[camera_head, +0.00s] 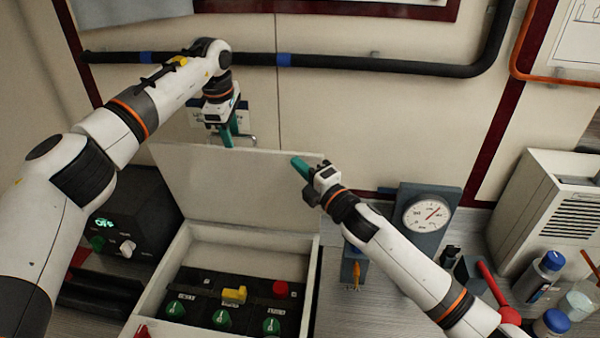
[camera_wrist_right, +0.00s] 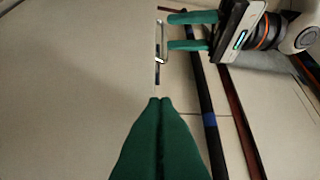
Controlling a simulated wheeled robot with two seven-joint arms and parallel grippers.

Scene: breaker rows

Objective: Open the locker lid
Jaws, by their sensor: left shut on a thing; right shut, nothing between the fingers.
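The locker (camera_head: 205,250) stands open at the lower middle of the head view. Its pale lid (camera_head: 235,185) is raised and leans back towards the wall; it fills the left of the right wrist view (camera_wrist_right: 70,80). A metal handle (camera_head: 246,138) shows at the lid's top edge, also in the wrist view (camera_wrist_right: 161,42). My left gripper (camera_head: 228,138) is at this handle and shut on it, though its fingers partly hide the contact. My right gripper (camera_head: 298,163) is shut and empty at the lid's upper right corner; whether it touches the lid I cannot tell.
Inside the locker are green knobs (camera_head: 222,317), a yellow switch (camera_head: 234,295) and a red button (camera_head: 280,288). A gauge (camera_head: 427,214) stands to the right, with bottles (camera_head: 546,273) beyond. A black box (camera_head: 125,225) is left. A dark pipe (camera_head: 350,62) runs along the wall.

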